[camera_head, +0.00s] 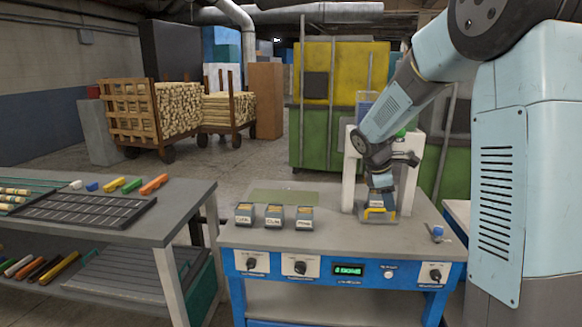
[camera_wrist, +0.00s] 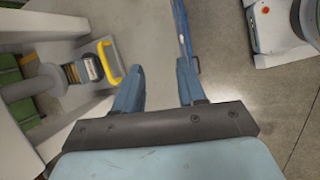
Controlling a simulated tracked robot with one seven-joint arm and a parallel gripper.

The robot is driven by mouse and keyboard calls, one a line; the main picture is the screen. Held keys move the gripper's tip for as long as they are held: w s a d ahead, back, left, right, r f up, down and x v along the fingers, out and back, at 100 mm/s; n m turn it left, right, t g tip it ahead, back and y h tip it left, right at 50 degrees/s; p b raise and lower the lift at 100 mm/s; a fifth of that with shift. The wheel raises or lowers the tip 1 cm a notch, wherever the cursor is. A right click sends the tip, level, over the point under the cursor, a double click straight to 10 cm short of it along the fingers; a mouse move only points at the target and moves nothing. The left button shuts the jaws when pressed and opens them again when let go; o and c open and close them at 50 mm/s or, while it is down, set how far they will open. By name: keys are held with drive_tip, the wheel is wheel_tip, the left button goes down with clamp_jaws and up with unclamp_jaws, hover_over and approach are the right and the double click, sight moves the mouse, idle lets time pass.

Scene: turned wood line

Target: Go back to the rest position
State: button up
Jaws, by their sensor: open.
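My gripper (camera_wrist: 160,66) is open and empty in the wrist view, its two blue fingers apart over bare grey bench top (camera_wrist: 140,25) near the bench's edge. In the head view my arm reaches from the right over the blue-framed workbench (camera_head: 330,236), and its end is above the right part of the bench. A piece with a yellow frame (camera_head: 378,206) sits at the foot of a white stand there. In the wrist view this yellow frame (camera_wrist: 110,62) lies left of the fingers, apart from them.
The white press-like stand (camera_head: 349,175) rises close beside my arm. Three small labelled boxes (camera_head: 273,216) stand on the bench. A small blue item (camera_head: 437,233) lies near its right edge. A grey table (camera_head: 110,228) with coloured pieces stands at left, with open floor beyond.

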drive_tip(key=s+a+r+m+t+y, duration=0.1)
drive_tip(key=s+r+m, duration=0.35)
drive_tip(key=s, duration=0.35)
drive_tip(key=s+r+m+t+y, duration=0.1)
drive_tip(key=s+r+m, duration=0.2)
drive_tip(key=s+r, duration=0.35)
drive_tip(key=s+a+m+t+y, duration=0.1)
drive_tip(key=s+m, duration=0.7)
drive_tip(key=s, duration=0.9)
drive_tip(key=shift+s+a+r+t+y, duration=0.2)
drive_tip(key=shift+a+t+y, duration=0.35)
drive_tip(key=shift+a, duration=0.7)
